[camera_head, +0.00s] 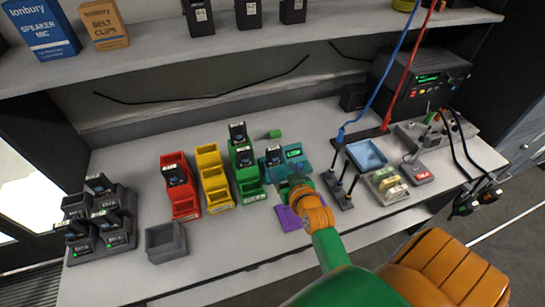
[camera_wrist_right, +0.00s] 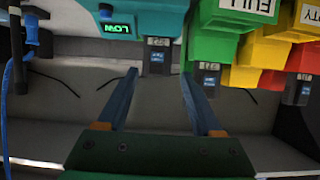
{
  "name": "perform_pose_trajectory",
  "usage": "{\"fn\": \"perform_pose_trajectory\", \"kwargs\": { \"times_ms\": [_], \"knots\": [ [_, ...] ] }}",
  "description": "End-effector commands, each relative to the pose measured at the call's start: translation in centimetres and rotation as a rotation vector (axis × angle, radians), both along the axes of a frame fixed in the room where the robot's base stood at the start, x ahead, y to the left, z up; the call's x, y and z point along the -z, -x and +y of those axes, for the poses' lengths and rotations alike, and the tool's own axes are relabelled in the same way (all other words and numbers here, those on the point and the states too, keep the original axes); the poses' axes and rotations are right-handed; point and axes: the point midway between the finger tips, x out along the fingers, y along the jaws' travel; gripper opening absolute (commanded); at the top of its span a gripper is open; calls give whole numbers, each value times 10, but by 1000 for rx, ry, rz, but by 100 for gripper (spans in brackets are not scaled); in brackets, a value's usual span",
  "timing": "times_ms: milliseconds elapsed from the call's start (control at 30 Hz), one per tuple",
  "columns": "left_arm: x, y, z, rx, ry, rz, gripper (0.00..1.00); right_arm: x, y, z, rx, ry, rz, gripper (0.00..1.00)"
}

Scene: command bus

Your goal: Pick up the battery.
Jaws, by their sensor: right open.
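Several dark batteries are in view, and I cannot tell which one the task means. One battery (camera_head: 272,156) stands in the left side of the teal device (camera_head: 293,165), whose green display reads LOW in the right wrist view. In that view this battery (camera_wrist_right: 157,56) shows beyond and between my open fingers, apart from them. Another battery (camera_head: 237,131) stands in the rear green bin, one (camera_head: 245,160) in the green bin ahead of it, and one (camera_head: 176,174) in the red bin. My right gripper (camera_head: 296,182) is open and empty, just in front of the teal device.
Red (camera_head: 185,205), yellow (camera_head: 218,199) and green (camera_head: 250,190) bins stand left of the device. A purple mat (camera_head: 289,219) lies below my gripper. Black chargers (camera_head: 115,240) and an empty grey bin (camera_head: 165,243) are farther left. Antenna posts (camera_head: 340,186) and a blue tray (camera_head: 366,155) stand close right.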

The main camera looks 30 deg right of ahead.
Motion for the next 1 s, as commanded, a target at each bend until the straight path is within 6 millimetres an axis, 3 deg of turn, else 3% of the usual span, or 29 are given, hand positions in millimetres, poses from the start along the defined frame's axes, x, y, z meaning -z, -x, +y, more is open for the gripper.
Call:
{"fn": "perform_pose_trajectory", "kwargs": {
  "times_ms": [367,600,633,867,1000],
  "knots": [
    [4,0,0,0,0,-1,67,25,-47,-17,-1,1,0,68],
    [4,-1,0,0,0,-1,67,26,-51,-18,-2,1,1,68],
    [4,-1,0,0,0,-1,67,26,-51,-18,-2,1,1,65],
    [4,-1,0,0,0,-2,67,25,-51,-17,-3,1,2,3],
    [3,-1,0,0,-1,-2,67,25,-51,-17,-3,1,1,0]
  ]
}}
